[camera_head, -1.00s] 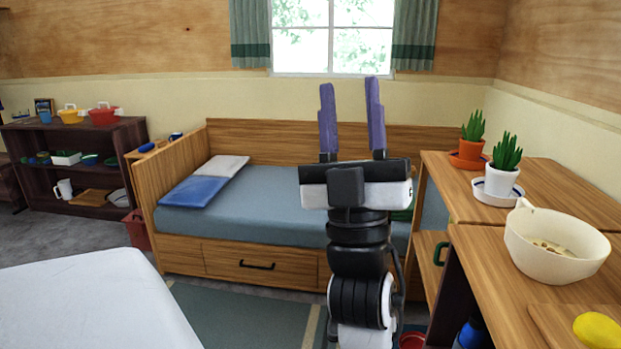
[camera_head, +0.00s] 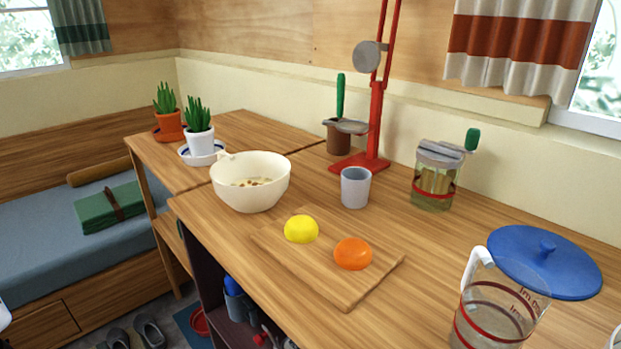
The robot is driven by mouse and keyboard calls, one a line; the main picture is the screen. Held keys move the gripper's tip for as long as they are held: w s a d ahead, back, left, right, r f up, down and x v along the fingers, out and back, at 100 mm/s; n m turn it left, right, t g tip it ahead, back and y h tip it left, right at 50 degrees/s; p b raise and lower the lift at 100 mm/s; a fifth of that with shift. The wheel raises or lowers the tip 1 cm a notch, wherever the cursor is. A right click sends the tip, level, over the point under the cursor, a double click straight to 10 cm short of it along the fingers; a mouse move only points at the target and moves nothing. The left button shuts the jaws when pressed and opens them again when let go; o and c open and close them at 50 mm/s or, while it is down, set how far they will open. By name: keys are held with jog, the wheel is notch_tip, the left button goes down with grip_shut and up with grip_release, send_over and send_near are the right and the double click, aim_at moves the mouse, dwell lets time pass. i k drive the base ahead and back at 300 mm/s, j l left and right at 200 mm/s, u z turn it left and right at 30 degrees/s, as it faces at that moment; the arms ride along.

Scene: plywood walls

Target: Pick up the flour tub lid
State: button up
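A round blue lid (camera_head: 570,272) with a small knob on top lies at the right of the wooden counter in the head view. It looks like the flour tub lid, though no label shows. A clear measuring jug (camera_head: 490,318) with red bands and a white handle stands in front of it and hides part of its near left edge. My gripper is not in view now.
A cutting board (camera_head: 325,282) holds a yellow half (camera_head: 301,229) and an orange half (camera_head: 352,253). A cream bowl (camera_head: 251,183), grey cup (camera_head: 355,187), red stand (camera_head: 376,130) and glass jar (camera_head: 436,180) stand behind. Bare counter lies between board and jug.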

aim_at(569, 274)
jog(key=k+z, duration=0.1)
jog(key=k, duration=0.5)
jog(key=k+l+z, duration=0.15)
jog(key=k, duration=0.5)
jog(key=z, duration=1.25)
jog(key=i+j, duration=0.1)
jog(key=j, duration=0.25)
jog(key=i+j, duration=0.1)
jog(key=j, duration=0.3)
jog(key=i+j+z, duration=0.1)
jog(key=j, duration=0.25)
jog(key=i+j, duration=0.2)
jog(key=i, duration=0.1)
